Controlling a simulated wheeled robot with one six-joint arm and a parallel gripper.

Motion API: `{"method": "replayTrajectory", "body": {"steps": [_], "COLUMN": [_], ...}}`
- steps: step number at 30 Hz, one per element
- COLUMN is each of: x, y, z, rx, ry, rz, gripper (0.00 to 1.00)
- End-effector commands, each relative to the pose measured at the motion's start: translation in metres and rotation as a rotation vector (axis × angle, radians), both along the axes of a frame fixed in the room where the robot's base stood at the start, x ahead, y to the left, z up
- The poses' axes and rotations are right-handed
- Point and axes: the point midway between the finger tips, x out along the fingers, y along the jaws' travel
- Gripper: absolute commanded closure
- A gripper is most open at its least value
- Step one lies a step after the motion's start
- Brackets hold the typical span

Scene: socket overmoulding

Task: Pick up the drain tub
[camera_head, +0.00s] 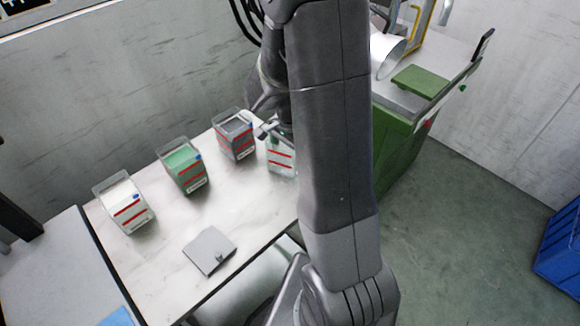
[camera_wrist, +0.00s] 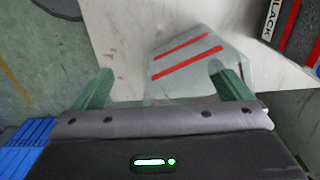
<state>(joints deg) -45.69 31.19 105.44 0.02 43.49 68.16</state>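A clear tub with two red stripes, seemingly the drain tub (camera_head: 281,160), stands on the white table at the right end of the row, partly hidden by my arm. In the wrist view the clear tub (camera_wrist: 190,68) lies ahead of my gripper (camera_wrist: 162,70). The green fingers are spread wide and open. The right finger overlaps the tub's right side in the picture; the left finger is apart from it, with a gap. I cannot tell if the right finger touches. In the head view my gripper (camera_head: 272,131) is by the tub's top, mostly hidden.
A tub with dark contents (camera_head: 236,136) is close on the clear tub's left; green (camera_head: 184,166) and white (camera_head: 125,206) tubs follow. A grey flat plate (camera_head: 208,250) lies on the table front. A green machine (camera_head: 397,150) stands right; a blue crate (camera_head: 560,250) is far right.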

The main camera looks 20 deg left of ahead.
Motion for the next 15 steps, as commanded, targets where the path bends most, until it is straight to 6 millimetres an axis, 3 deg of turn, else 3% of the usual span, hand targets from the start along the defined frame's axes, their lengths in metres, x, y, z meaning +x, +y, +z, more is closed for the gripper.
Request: {"method": "replayTrajectory", "body": {"steps": [1,12,15], "x": [0.0001,0.0006,0.0006], "y": [0.0001,0.0003,0.0003], "z": [0.0003,0.0009,0.0009], "rx": [0.001,0.001,0.001], "ry": [0.000,-0.002,-0.002], "rz": [0.000,0.000,0.000], "gripper": [0.14,0.86,1.00]}}
